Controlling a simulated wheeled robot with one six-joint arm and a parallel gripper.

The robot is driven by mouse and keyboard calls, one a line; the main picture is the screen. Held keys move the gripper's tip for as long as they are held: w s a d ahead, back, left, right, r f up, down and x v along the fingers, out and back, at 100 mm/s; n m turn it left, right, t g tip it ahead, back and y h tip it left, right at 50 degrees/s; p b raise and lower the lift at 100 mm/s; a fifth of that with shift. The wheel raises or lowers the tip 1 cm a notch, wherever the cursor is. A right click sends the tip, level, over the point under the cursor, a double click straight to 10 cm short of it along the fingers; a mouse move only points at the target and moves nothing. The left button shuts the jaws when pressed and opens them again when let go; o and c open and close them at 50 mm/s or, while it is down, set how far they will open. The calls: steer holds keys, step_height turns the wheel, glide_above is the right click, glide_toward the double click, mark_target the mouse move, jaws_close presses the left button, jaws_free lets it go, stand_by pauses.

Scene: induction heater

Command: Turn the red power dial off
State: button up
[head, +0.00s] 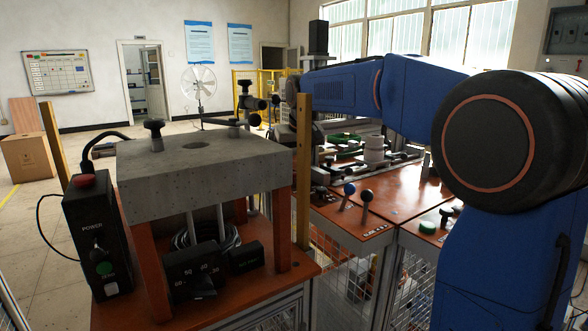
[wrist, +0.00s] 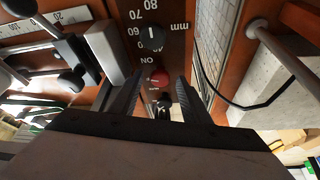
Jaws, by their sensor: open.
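The red dial (wrist: 158,78) shows in the wrist view on a brown panel, beside an upside-down "ON" label. My gripper (wrist: 165,72) is open, with one dark finger on each side of the dial in the picture. I see no contact, and the depth between fingertips and dial is hard to tell. A black knob (wrist: 151,37) with an mm scale is farther up the panel. In the head view my blue arm reaches left across the back; I cannot make out the gripper or the red dial there.
In the head view a grey block on posts (head: 200,165) stands in front, with a black POWER box (head: 97,240) at its left. An orange worktop (head: 385,205) with ball-topped levers is at the right. In the wrist view a grey block (wrist: 104,45) sits close to the left finger.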

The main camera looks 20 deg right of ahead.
steer(key=c, duration=1)
steer(key=shift+c, duration=0.2)
steer(key=shift+d+n+y, duration=0.2)
steer(key=shift+n+y, duration=0.7)
steer(key=shift+n, duration=1.3)
steer(key=o, duration=1)
steer(key=shift+o, duration=0.2)
